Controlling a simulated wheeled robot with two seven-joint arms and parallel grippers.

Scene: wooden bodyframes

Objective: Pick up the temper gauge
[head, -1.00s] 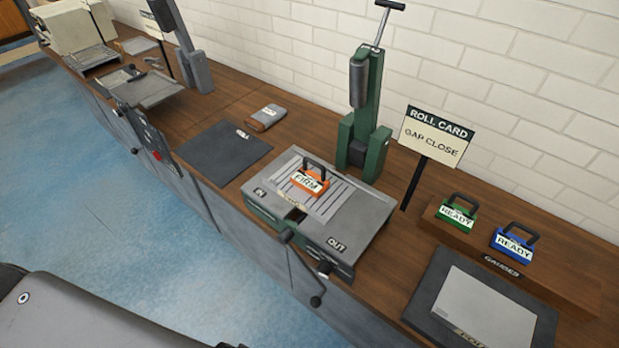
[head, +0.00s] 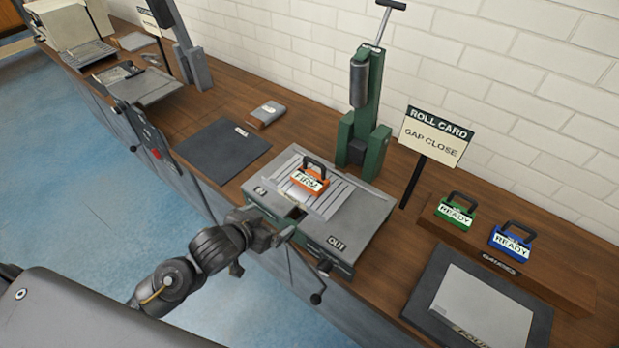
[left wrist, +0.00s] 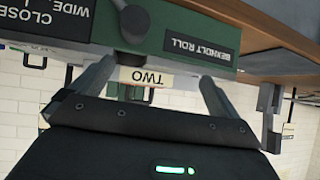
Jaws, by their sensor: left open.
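An orange handled block (head: 310,180), its label seeming to read FIRM, sits upright on the ridged top of the grey-green roll machine (head: 362,222). A green handled block (head: 456,211) and a blue one (head: 512,241), both labelled READY, stand on the wooden GAUGES stand. I cannot read which is the temper gauge. My left gripper (head: 286,234) is open at the machine's front edge, in front of and below the orange block. In the left wrist view, the machine's green front (left wrist: 190,45) appears upside down beyond my spread, empty fingers (left wrist: 155,88). My right gripper is out of view.
A ROLL CARD sign (head: 434,136) stands behind the machine, beside a tall green press (head: 367,100). A dark mat (head: 222,150) lies left of the machine, and a grey-topped tray (head: 480,305) lies front right. Knobs and a crank project from the machine's front.

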